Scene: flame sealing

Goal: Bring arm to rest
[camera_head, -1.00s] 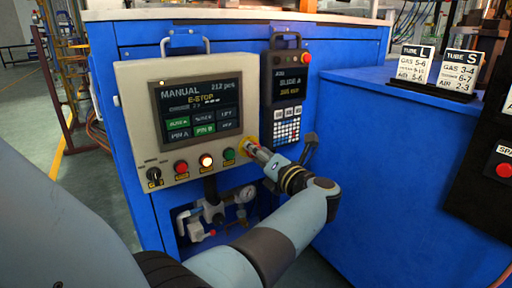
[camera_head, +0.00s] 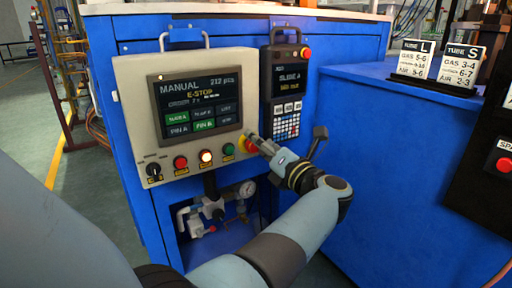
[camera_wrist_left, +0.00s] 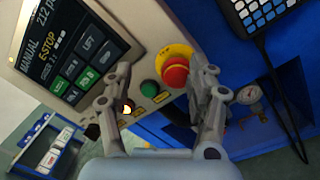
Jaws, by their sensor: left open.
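My left gripper (camera_head: 256,141) is in front of the lower right corner of the beige control panel (camera_head: 128,75), beside the red emergency-stop button (camera_head: 249,145) on its yellow base. In the left wrist view the gripper (camera_wrist_left: 160,68) is open, with its two fingers apart and nothing held between them. The red button (camera_wrist_left: 175,76) shows beyond the fingers, near the right one. The panel screen (camera_head: 198,102) reads MANUAL and E-STOP. My right gripper is not in view.
A handheld pendant (camera_head: 286,86) hangs right of the panel on the blue cabinet (camera_head: 335,45). A lever (camera_head: 319,138) stands close to my left wrist. A gauge and valve (camera_head: 212,205) sit below the panel. Tube signs (camera_head: 413,60) stand on the right cabinet.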

